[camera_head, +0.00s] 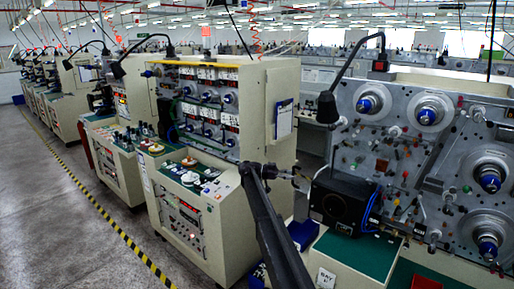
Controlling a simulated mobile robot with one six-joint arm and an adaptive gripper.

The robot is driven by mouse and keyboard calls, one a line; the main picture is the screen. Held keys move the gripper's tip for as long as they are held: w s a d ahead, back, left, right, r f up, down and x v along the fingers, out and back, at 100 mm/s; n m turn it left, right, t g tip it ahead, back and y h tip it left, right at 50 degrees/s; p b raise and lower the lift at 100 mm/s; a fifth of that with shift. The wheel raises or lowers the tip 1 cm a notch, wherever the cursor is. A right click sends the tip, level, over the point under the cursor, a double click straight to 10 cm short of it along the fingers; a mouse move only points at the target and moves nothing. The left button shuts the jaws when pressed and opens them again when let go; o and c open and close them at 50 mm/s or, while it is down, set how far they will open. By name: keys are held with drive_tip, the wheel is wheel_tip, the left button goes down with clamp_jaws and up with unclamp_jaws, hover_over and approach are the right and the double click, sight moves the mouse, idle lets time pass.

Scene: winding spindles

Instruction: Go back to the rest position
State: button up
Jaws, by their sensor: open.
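My dark arm rises from the bottom edge in the middle of the view and bends at its top. My gripper (301,179) is at the end of it, small and pointing right. It is open, with nothing seen between its fingers. It appears in front of the gap between the cream winding machine (268,105) and the grey spindle panel (400,150). How far it is from either cannot be told.
A black box-shaped unit (342,203) stands on a green-topped bench (355,253) to the right of the gripper. A black lamp (327,107) hangs above. Blue-hubbed spindles (427,115) line the panel. The grey aisle floor (45,215) at left is clear beyond yellow-black tape (105,217).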

drive_tip(key=s+d+f+n+t+y+b, duration=0.25)
drive_tip(key=s+f+n+y+b, duration=0.85)
drive_tip(key=s+f, duration=1.25)
drive_tip(key=s+a+f+n+y+b, duration=0.1)
drive_tip(key=s+f+n+y+b, duration=0.1)
drive_tip(key=s, duration=0.5)
drive_tip(key=s+a+f+n+t+y+b, duration=0.1)
drive_tip(key=s+a+f+n+y+b, duration=0.1)
drive_tip(key=s+f+n, duration=0.2)
drive_tip(key=s+a+f+n+y+b, duration=0.2)
drive_tip(key=s+f, duration=0.4)
drive_tip(key=s, duration=0.3)
drive_tip(key=shift+s+a+n+t, duration=0.2)
drive_tip(key=shift+s+n+t, duration=0.15)
drive_tip(key=shift+n, duration=0.35)
drive_tip(key=shift+w+f, duration=0.1)
